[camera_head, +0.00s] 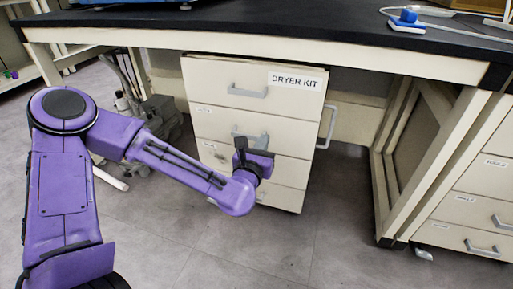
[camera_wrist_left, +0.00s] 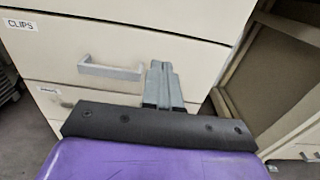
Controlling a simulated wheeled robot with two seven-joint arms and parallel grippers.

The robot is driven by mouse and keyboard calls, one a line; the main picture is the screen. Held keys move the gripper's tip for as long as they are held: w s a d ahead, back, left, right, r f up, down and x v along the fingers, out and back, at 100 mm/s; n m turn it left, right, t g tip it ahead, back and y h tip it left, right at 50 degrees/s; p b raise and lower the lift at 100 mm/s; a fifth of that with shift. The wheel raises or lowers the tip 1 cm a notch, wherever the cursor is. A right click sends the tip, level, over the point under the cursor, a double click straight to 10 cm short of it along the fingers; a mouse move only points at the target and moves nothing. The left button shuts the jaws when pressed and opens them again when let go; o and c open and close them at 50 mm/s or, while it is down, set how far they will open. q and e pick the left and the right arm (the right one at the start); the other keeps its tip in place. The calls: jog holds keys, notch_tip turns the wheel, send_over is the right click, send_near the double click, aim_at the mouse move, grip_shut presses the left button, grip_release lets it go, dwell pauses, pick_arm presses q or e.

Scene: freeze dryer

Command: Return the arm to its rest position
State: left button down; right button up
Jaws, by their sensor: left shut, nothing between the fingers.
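My left arm is purple and comes in from the left in the head view, bent at the elbow. Its gripper (camera_head: 264,139) is in front of the drawer cabinet (camera_head: 258,108) labelled "DRYER KIT", at the height of its second drawer. In the left wrist view the two grey fingers of the left gripper (camera_wrist_left: 163,82) are together, with nothing between them. They are to the right of a drawer handle (camera_wrist_left: 112,71) on the drawer labelled "CLIPS"; I cannot tell how far they are from the drawer front. My right gripper is in neither view.
The black bench top (camera_head: 270,20) runs above the cabinet. A bench leg frame (camera_head: 430,165) and another drawer cabinet (camera_head: 478,185) stand on the right. A vacuum pump-like device (camera_head: 163,115) is on the floor behind my arm. The grey floor (camera_head: 330,240) in front is clear.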

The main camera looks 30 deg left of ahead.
pick_arm(q)
jog(key=s+d+f+m+g+h+p, duration=0.15)
jog(key=s+f+m+g, duration=0.25)
jog(key=s+f+m, duration=0.6)
jog(key=s+d+f+m+g+h, duration=0.2)
jog(key=s+f+m+g, duration=0.25)
jog(key=f+m, duration=0.6)
jog(key=s+a+f+m+g+y+p, duration=0.1)
jog(key=s+a+f+m+g, duration=0.1)
jog(key=s+f+m, duration=0.35)
jog(key=s+a+f+m+g+y+p, duration=0.1)
jog(key=s+a+f+m+g, duration=0.15)
jog(key=s, duration=0.55)
jog(key=s+a+f+m+g+y, duration=0.1)
jog(key=s+a+f+m+g, duration=0.2)
jog(key=s, duration=0.4)
notch_tip(320, 180, up, 36)
jog(key=w+t+p, duration=0.1)
jog(key=p, duration=3.5)
jog(key=shift+w+d+r+t+p, duration=0.15)
jog(key=shift+w+t+p, duration=0.15)
jog(key=shift+w+p, duration=0.05)
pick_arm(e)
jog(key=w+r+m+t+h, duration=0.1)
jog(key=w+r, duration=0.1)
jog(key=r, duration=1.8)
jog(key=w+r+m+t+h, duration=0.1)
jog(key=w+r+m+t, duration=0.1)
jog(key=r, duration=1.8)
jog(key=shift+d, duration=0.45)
